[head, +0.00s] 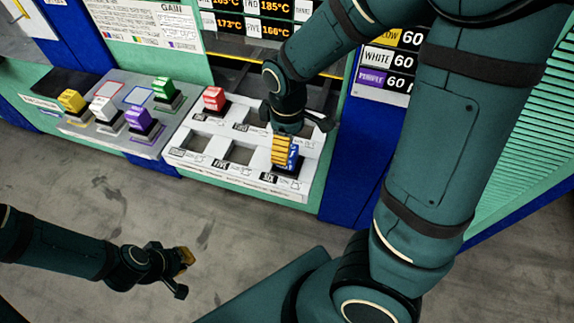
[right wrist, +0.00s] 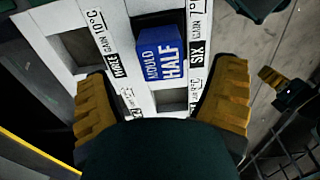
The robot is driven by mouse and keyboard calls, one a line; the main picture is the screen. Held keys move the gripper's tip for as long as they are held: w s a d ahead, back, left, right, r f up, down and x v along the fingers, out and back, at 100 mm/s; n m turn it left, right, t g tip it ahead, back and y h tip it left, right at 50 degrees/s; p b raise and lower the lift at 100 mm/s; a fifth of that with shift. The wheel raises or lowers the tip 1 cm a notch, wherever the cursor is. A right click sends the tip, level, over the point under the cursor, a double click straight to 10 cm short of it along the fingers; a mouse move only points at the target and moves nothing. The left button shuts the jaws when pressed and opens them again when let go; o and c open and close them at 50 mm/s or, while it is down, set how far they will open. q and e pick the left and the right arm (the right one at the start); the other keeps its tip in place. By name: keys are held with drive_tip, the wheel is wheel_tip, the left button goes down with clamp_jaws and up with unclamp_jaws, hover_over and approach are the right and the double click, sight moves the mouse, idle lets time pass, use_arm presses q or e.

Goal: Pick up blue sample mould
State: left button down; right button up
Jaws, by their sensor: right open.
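The blue sample mould (head: 293,157), a block, sits in the front right place of the white slotted panel, beside the label SIX. In the right wrist view the blue mould (right wrist: 160,55), with white letters reading MOULD HALF, lies ahead between the fingers. My right gripper (head: 282,150) is just above and beside the mould, pointing down, and partly hides it. Its yellow-padded fingers (right wrist: 162,92) are wide apart with nothing gripped. My left gripper (head: 185,257) hangs over the floor at lower left, away from the panel; its finger gap is not clear.
The white panel (head: 178,154) has empty square slots and a red mould (head: 214,98) at its back left. A grey tray (head: 145,150) to the left holds yellow, white, purple and green moulds. My right arm fills the right side. The floor in front is clear.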

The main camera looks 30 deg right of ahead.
wheel_tip(320, 180, down, 6)
drive_tip(key=shift+r+b, duration=0.1)
drive_tip(key=shift+b, duration=1.1)
drive_tip(key=shift+s, duration=0.1)
drive_tip(key=shift+c, duration=0.4)
drive_tip(key=c, duration=1.3)
